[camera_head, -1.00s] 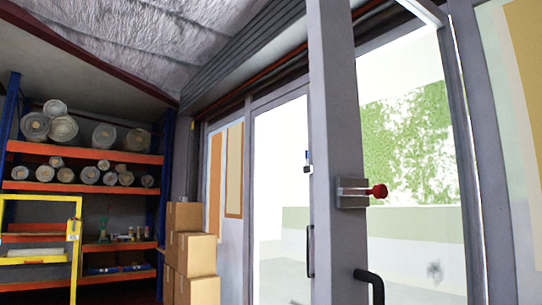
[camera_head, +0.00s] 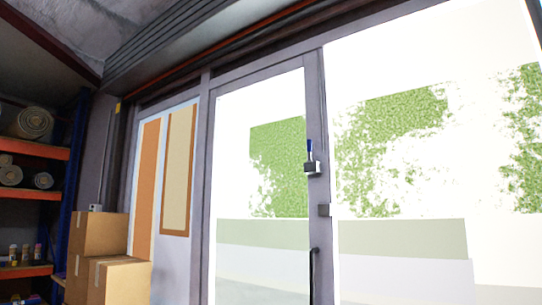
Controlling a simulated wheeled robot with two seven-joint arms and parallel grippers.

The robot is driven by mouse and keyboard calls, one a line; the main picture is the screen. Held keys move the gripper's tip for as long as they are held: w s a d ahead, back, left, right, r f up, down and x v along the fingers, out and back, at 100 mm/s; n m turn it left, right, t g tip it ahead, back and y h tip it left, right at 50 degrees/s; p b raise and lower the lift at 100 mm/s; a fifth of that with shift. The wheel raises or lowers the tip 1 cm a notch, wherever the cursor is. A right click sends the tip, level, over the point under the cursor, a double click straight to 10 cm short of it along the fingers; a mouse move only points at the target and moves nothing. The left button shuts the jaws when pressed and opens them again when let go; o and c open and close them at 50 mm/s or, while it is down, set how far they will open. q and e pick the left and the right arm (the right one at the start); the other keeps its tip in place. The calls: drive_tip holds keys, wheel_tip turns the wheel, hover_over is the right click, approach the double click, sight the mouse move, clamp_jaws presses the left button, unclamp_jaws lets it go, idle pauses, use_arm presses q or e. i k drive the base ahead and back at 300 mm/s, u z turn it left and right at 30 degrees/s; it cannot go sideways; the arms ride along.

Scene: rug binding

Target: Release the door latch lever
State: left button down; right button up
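A latch with an upright blue lever (camera_head: 309,146) sits on the right-hand stile of the glazed door (camera_head: 318,110). Its pale and dark body (camera_head: 312,168) is just below the lever. A small grey block (camera_head: 324,210) is lower down on the frame. A dark vertical pull handle (camera_head: 313,275) is further down on the same door. Neither of my grippers shows in the head view, so nothing of mine is seen touching the latch.
Stacked cardboard boxes (camera_head: 100,235) stand at the lower left. Orange-beamed shelving (camera_head: 35,194) with rolls is at the far left. A tan framed panel (camera_head: 178,170) is left of the door. Large glass fills the right; the floor is not visible.

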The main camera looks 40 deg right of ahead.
sight(310, 149)
drive_tip(key=i, duration=1.15)
drive_tip(key=z, duration=2.1)
drive_tip(key=k, duration=0.6)
drive_tip(key=z, duration=0.55)
drive_tip(key=i, duration=1.05)
drive_tip(key=u, duration=0.55)
drive_tip(key=i, duration=0.9)
drive_tip(key=u, duration=0.6)
